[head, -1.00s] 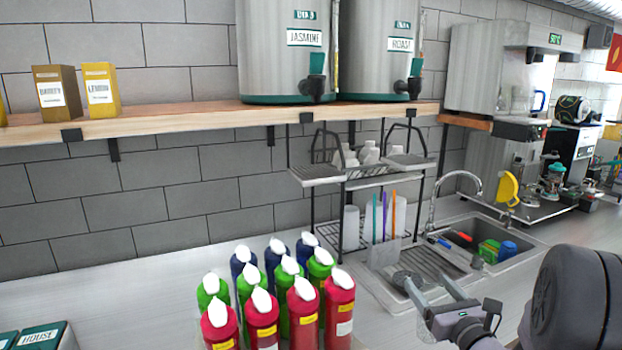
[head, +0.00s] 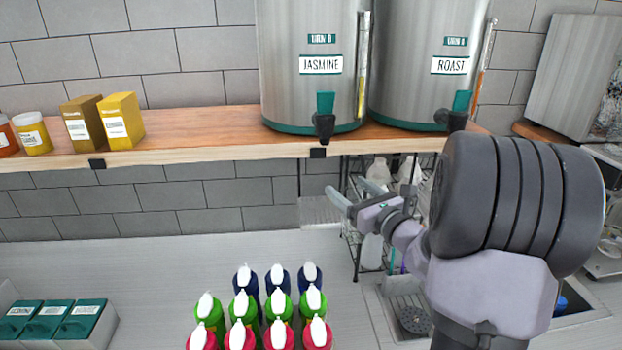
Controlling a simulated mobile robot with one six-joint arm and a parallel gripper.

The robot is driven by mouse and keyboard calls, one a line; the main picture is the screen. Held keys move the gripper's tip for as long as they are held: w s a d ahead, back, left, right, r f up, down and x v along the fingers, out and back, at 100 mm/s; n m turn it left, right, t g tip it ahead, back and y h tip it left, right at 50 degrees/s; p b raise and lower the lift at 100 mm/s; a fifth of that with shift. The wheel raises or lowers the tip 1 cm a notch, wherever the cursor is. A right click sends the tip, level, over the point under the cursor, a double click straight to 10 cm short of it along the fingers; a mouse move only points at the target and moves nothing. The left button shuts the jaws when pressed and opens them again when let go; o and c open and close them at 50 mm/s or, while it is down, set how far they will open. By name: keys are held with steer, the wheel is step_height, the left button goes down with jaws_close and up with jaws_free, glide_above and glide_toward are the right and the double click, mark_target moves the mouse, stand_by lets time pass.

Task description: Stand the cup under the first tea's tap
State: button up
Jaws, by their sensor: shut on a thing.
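My gripper (head: 345,203) is at the rack, just below the shelf edge and a little right of and below the JASMINE tap. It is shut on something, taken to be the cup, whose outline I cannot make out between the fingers. The JASMINE urn (head: 305,30) stands on the wooden shelf, with its black tap (head: 324,124) and green handle over the shelf's front edge. The task line does not name the first tea.
The wooden shelf (head: 200,141) has a front edge with black brackets close above my gripper. Several capped bottles (head: 241,305) stand on the counter below. A wire rack (head: 352,235) is behind the gripper. Boxes (head: 121,120) sit at the shelf's left. My arm hides much of the sink.

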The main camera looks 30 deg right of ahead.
steer(key=w+f+p, duration=0.1)
steer(key=w+p, duration=0.2)
steer(key=w, duration=1.1)
steer(key=shift+w+d+p, duration=0.35)
steer(key=shift+d, duration=0.05)
steer(key=o, duration=1.7)
steer(key=shift+w+f, duration=0.1)
steer(key=shift+w, duration=0.05)
